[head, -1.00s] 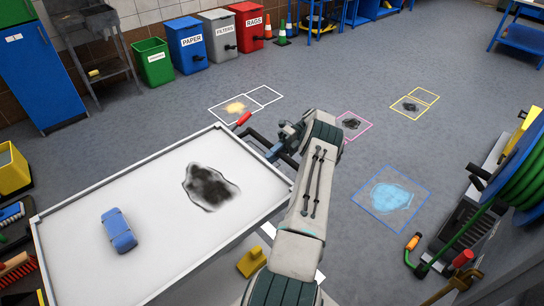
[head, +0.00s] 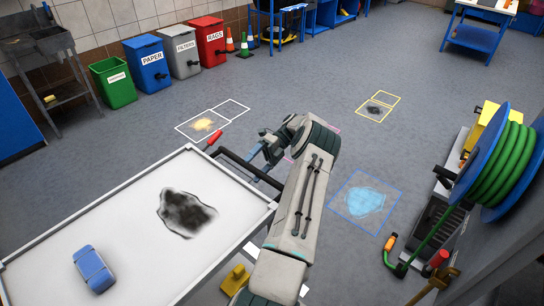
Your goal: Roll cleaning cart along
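A white-topped surface with a raised rim (head: 120,178) fills the lower left of the head view. It looks like the cleaning cart's top, though its wheels are out of sight. A dark bar handle (head: 236,161) with a red grip (head: 213,138) stands at its far right end. A blue sponge-like block (head: 94,270) and a dark smudge (head: 186,213) are on the top. My gripper (head: 257,154) is close to the bar, at the far end of my arm. Its fingers are small and partly hidden, so I cannot tell whether they hold the bar.
Labelled bins, including a blue paper bin (head: 151,64), line the back wall. A hose reel (head: 497,165) stands at the right. A yellow wedge-like item (head: 237,278) lies beside the white top. Floor outlines hold stains, including a pale blue one (head: 365,201). Grey floor beyond is open.

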